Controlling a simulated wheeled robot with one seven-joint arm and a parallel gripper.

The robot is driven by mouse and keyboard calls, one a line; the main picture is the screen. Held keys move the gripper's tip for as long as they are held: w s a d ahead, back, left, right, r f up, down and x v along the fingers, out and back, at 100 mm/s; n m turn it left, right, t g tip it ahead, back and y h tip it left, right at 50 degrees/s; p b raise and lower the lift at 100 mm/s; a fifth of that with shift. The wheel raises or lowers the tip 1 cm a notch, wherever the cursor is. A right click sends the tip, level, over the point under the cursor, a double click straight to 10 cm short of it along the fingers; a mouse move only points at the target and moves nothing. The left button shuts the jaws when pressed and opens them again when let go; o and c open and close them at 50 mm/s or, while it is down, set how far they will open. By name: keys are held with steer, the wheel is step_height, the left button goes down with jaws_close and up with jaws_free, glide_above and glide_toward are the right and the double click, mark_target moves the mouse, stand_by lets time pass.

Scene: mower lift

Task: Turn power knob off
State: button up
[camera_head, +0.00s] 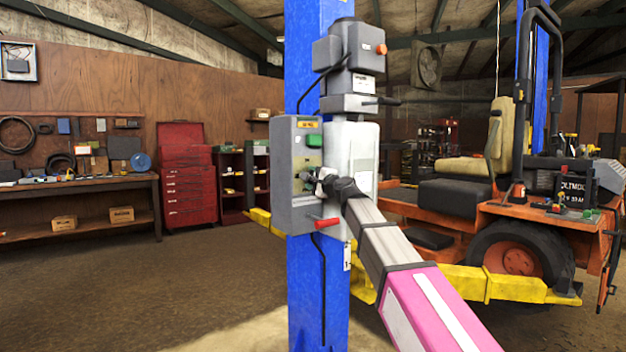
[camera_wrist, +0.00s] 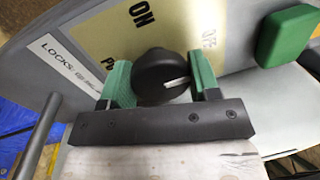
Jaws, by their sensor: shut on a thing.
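The power knob (camera_wrist: 160,72) is round and black with a white pointer line, and it shows in the wrist view between my green fingers. My gripper (camera_wrist: 158,80) is shut on the knob, one finger on each side. A cream label with ON and partly hidden OFF lettering (camera_wrist: 140,18) lies behind it; the white pointer line points toward the right. In the head view, my gripper (camera_head: 322,183) is at the front of the grey control box (camera_head: 284,165) on the blue lift post (camera_head: 306,305). The knob is hidden there by my gripper.
A green button (camera_wrist: 287,35) sits right of the knob, and a LOCKS label (camera_wrist: 65,60) sits left. A red-handled lever (camera_head: 326,222) is below my gripper. The floor at left is clear.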

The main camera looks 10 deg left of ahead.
stand_by(0.5)
steer(key=o, duration=0.9)
steer(key=v, duration=1.1)
